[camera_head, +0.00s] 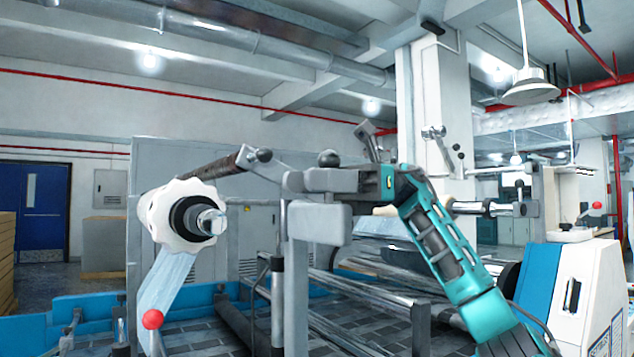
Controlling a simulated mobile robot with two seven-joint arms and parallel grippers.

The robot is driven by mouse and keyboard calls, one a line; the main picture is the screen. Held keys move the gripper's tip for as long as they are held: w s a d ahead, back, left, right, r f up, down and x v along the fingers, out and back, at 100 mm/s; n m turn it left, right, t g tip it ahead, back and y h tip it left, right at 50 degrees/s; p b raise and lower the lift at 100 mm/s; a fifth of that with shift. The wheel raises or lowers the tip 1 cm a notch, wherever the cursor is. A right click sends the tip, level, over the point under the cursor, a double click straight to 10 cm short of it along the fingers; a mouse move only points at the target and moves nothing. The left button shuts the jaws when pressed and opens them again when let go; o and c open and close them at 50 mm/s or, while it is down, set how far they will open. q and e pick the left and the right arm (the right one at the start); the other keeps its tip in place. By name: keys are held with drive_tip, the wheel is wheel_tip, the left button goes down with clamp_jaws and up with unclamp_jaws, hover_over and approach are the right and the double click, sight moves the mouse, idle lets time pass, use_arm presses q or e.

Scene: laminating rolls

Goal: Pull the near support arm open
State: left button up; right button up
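My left gripper is not in view.
Long metal rollers (350,300) lie behind the post. A lever with a red ball (152,319) stands at lower left. A white and blue machine housing (575,290) fills the lower right. A horizontal shaft (470,208) lies right of my gripper. Grey cabinets (165,160) stand behind.

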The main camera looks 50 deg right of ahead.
drive_tip(key=p+v, duration=0.3)
drive_tip(key=v, duration=1)
idle(0.4)
